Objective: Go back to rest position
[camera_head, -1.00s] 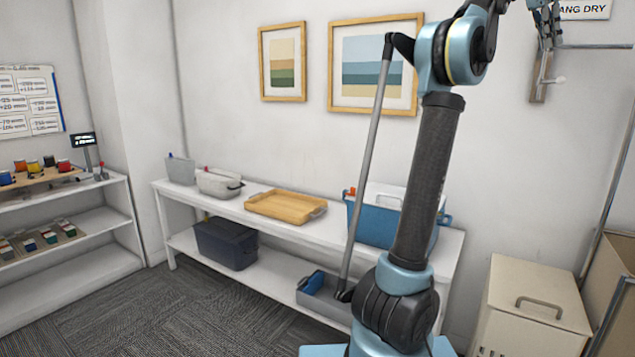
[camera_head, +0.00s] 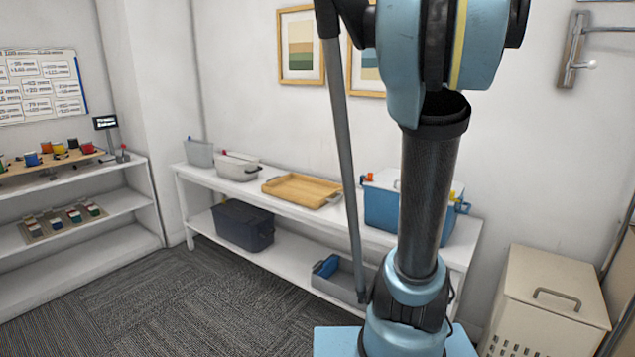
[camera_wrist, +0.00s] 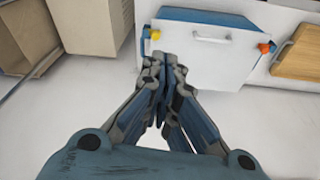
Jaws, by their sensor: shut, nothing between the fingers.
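My gripper (camera_wrist: 165,68) shows in the wrist view, with its fingers together and nothing between them. It points toward the blue cooler (camera_wrist: 190,15) with its white lid (camera_wrist: 205,55), and appears apart from it, though the gap is hard to judge. In the head view my arm rises in front of the bench and my gripper is out of the picture. The same blue cooler (camera_head: 380,208) stands on the bench's right end, partly hidden behind my arm.
A white bench (camera_head: 225,182) runs along the wall, holding a wooden tray (camera_head: 303,190) and a grey basket (camera_head: 237,167). A dark bin (camera_head: 242,225) sits on its lower shelf. A beige hamper (camera_head: 545,305) stands at the right. Carpet at the left front is clear.

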